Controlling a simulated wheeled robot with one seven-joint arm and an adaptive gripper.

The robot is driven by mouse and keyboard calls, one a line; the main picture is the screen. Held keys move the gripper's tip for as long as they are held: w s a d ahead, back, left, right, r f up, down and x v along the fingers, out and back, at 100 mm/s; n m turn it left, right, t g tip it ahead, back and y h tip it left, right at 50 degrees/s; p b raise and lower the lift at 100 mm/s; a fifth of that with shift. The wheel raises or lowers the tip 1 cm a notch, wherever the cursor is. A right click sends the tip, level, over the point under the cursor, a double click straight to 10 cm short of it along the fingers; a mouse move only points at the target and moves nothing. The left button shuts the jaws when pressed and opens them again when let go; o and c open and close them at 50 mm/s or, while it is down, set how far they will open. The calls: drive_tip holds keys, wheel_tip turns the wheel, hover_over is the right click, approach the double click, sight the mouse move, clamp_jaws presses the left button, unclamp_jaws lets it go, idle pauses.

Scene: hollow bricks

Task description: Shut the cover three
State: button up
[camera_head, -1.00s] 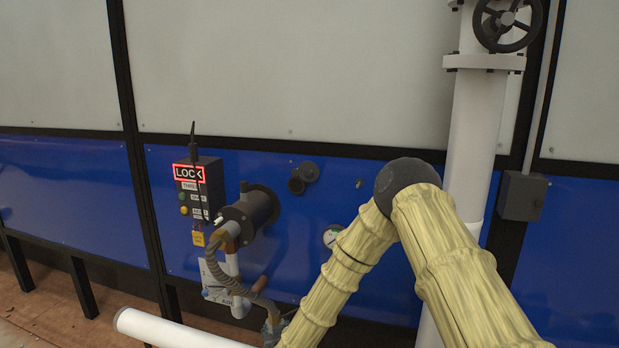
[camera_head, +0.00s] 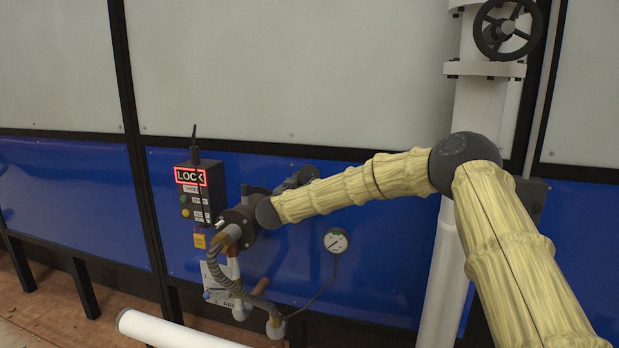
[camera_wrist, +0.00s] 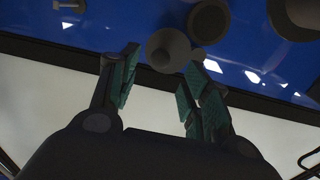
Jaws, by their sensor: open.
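The station marked THREE has a lock box (camera_head: 201,192) with a red-lit LOCK sign. Beside it a dark round port (camera_head: 240,217) sticks out of the blue wall. What looks like its cover, dark round pieces up and right of the port, is largely hidden by my gripper (camera_head: 298,179) in the head view. In the wrist view, a grey round knob (camera_wrist: 168,50) lies between and just beyond the fingertips of my open gripper (camera_wrist: 161,60); contact cannot be told. A darker disc (camera_wrist: 208,22) sits beside it, and the port's cylinder (camera_wrist: 296,14) is at the top right.
A ribbed hose (camera_head: 225,272) hangs below the port. A gauge (camera_head: 336,241) is right of it. A white vertical pipe (camera_head: 476,130) with a handwheel (camera_head: 507,28) stands at the right. A white horizontal pipe (camera_head: 170,330) lies low in front.

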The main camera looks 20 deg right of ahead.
sight(308, 180)
drive_tip(key=p+x, duration=0.2)
drive_tip(key=x, duration=0.5)
drive_tip(key=shift+w+d, duration=0.15)
drive_tip(key=shift+w, duration=0.05)
clamp_jaws()
